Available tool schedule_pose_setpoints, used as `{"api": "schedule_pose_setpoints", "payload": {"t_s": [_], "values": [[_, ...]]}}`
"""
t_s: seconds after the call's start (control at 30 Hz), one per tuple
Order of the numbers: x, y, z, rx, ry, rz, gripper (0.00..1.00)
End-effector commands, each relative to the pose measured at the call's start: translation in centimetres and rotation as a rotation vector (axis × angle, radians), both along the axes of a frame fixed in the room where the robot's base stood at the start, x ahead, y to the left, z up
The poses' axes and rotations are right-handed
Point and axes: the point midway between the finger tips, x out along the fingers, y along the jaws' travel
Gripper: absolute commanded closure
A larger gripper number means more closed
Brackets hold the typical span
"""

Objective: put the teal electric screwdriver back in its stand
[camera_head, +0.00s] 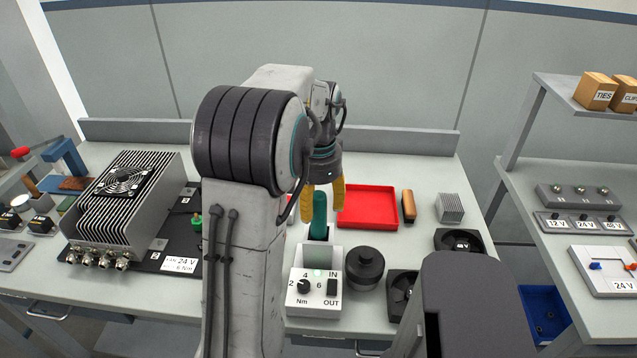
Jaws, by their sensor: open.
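The teal electric screwdriver (319,216) is upright at the stand, with its lower end hidden behind or inside the stand's raised back part. The picture does not show how deep it sits. The stand (314,289) is a pale box with a torque dial, an IN/OUT switch and a small green light. My gripper (323,207) points down with its yellow fingers spread, one on each side of the screwdriver's upper part. The fingers look open, with a gap at least on the right. My arm hides the area left of the stand.
A dark round knob-like item (364,268) stands close right of the stand, with black fans (401,290) beyond it. A red tray (367,207) lies behind. A finned power unit (125,200) fills the bench's left. A shelf rack (560,190) stands right.

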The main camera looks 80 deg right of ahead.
Motion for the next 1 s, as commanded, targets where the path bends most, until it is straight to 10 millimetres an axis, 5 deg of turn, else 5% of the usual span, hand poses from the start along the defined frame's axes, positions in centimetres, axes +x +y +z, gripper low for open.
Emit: {"api": "schedule_pose_setpoints", "payload": {"t_s": [0.6, 1.0], "values": [[0.0, 0.0, 9.5, -0.006, 0.001, 0.0, 0.44], [0.0, 0.1, 11.4, -0.003, 0.0, 0.0, 0.44]]}}
